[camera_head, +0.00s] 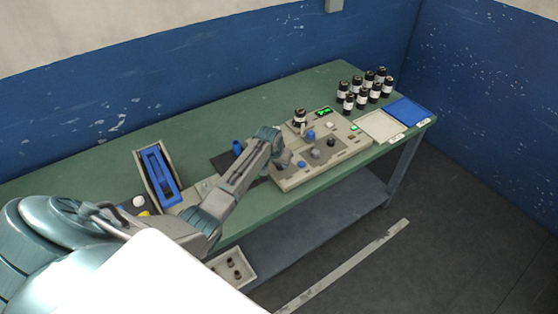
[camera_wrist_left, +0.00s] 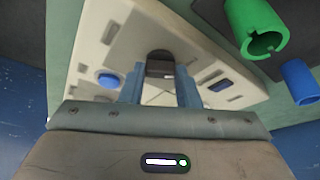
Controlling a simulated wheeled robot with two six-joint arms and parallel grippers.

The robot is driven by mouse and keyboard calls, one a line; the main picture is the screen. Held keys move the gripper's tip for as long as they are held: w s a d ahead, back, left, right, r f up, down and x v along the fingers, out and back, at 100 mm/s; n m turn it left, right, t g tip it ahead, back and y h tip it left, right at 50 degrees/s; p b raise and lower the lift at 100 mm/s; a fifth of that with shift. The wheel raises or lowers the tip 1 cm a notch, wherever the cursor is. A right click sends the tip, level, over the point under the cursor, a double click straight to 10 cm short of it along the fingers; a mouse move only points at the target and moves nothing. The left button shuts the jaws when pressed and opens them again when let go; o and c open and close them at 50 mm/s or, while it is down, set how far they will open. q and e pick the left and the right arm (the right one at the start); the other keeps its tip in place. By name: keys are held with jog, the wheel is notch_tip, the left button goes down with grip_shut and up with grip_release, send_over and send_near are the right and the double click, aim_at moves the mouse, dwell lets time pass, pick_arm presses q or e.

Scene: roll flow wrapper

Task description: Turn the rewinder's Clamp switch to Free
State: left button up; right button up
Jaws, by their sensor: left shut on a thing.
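The beige machine (camera_head: 300,176) on the green table, with knobs, lit buttons and a green display, looks like the rewinder. Its panel (camera_wrist_left: 210,50) also fills the middle of the left wrist view. My left gripper (camera_head: 279,158) reaches the panel's left end. In the left wrist view, the blue fingers of my left gripper (camera_wrist_left: 160,85) are shut on a dark switch knob (camera_wrist_left: 160,65), which stands on the panel between them. I cannot read the switch's label or its set position. The gripper hides this knob in the head view. My right gripper is not in view.
A blue knob (camera_head: 310,135) and a dark knob (camera_head: 331,142) stand on the panel close by. A green tube (camera_wrist_left: 255,25) and a blue tube (camera_wrist_left: 300,80) stand beside the machine. Several dark rolls (camera_head: 362,98) and white and blue trays (camera_head: 408,111) are at the right.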

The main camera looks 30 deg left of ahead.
pick_arm(q)
jog(key=shift+w+r, duration=0.1)
jog(key=shift+r, duration=0.05)
jog(key=o, duration=1)
jog(key=shift+b+v, duration=1.3)
jog(key=shift+v, duration=4.1)
